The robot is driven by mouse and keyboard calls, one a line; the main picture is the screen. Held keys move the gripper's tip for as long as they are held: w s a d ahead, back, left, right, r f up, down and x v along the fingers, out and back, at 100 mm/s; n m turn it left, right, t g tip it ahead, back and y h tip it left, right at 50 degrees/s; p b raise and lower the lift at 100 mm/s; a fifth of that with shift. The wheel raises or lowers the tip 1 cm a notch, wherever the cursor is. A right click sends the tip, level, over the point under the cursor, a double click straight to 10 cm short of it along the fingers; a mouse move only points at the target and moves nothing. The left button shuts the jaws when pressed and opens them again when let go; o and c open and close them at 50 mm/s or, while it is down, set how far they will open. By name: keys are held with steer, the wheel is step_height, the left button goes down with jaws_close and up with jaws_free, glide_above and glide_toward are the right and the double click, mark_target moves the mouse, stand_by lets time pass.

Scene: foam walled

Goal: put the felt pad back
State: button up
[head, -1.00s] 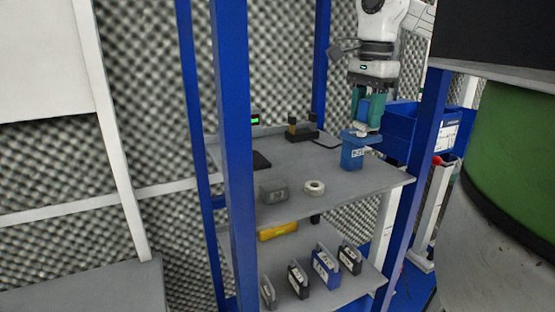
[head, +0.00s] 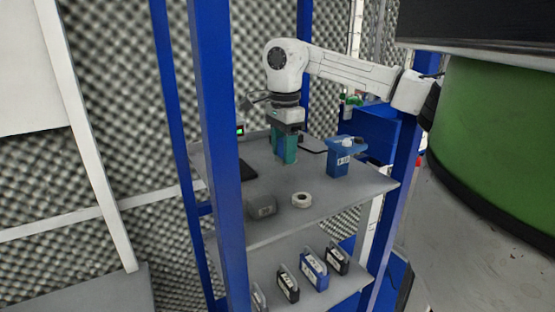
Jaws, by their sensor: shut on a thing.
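My gripper (head: 285,150) has teal fingers pointing down over the back of the upper grey shelf (head: 300,218). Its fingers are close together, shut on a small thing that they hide. The fingertips are at or just above the shelf surface; I cannot tell which. A dark flat piece (head: 247,171) lies on the shelf at left, partly behind the blue post. I cannot tell whether this is the felt pad, and I see nothing else that is clearly the pad.
A labelled blue container (head: 340,160) stands right of my gripper. A grey block (head: 262,206) and a white ring (head: 302,200) lie near the front. The blue post (head: 220,150) blocks the left side. Several labelled cases (head: 314,271) stand on the lower shelf.

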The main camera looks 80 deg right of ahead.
mark_target(278, 157)
steer(key=shift+w+f, duration=0.6)
steer(key=shift+f, duration=0.1)
steer(key=shift+w+f+p, duration=0.15)
steer(key=shift+f+p, duration=0.5)
steer(key=shift+f, duration=1.1)
steer(key=o, duration=1)
step_height(278, 157, up, 12)
steer(key=b, duration=0.2)
steer(key=shift+b, duration=0.4)
